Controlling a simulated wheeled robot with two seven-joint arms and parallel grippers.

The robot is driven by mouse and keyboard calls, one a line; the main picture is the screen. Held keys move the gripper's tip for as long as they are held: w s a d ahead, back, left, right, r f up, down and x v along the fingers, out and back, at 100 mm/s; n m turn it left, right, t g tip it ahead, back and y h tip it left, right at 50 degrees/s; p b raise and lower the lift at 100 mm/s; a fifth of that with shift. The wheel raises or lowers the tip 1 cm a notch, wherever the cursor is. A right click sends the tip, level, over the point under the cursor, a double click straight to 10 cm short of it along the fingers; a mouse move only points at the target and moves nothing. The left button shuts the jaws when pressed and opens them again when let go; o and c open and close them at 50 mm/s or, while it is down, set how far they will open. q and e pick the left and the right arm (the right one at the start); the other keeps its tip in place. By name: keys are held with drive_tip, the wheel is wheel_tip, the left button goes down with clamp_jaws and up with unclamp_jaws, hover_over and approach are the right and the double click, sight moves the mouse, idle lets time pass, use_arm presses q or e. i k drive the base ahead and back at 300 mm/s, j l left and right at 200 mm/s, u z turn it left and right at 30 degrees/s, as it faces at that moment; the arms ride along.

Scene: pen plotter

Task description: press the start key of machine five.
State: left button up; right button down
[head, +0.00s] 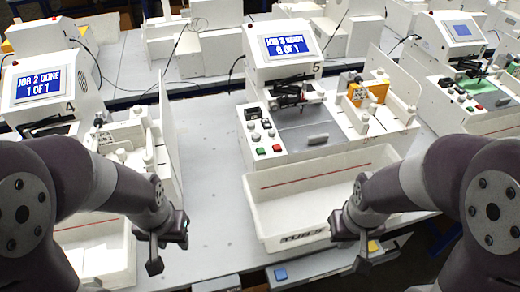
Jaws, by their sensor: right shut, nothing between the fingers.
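Machine five (262,75) stands in the middle, marked with a 5. Its screen (290,45) reads "JOB 3 READY 0 OF 1". On its front left panel are a green key (260,151) and a red key (276,148), with several grey and white knobs behind them. Which key is marked start is too small to read. My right gripper (351,243) is shut and empty over the right front edge of the white tray, right of and nearer than the keys. My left gripper (165,248) hangs left of the tray, apart from the machine; its finger opening is unclear.
The white tray (262,221) with a red line lies before machine five. Machine four (38,75), reading "JOB 2 DONE 1 OF 1", stands left, with its own tray. Another machine (447,45) stands right. Bare table (208,200) lies between machines four and five.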

sight(260, 151)
drive_tip(key=i+l+u, duration=0.1)
drive_tip(key=l+u, duration=0.2)
drive_tip(key=u, duration=0.15)
drive_tip(key=l+u, duration=0.3)
drive_tip(key=u, duration=0.15)
drive_tip(key=l+u, duration=0.3)
drive_tip(key=u, duration=0.15)
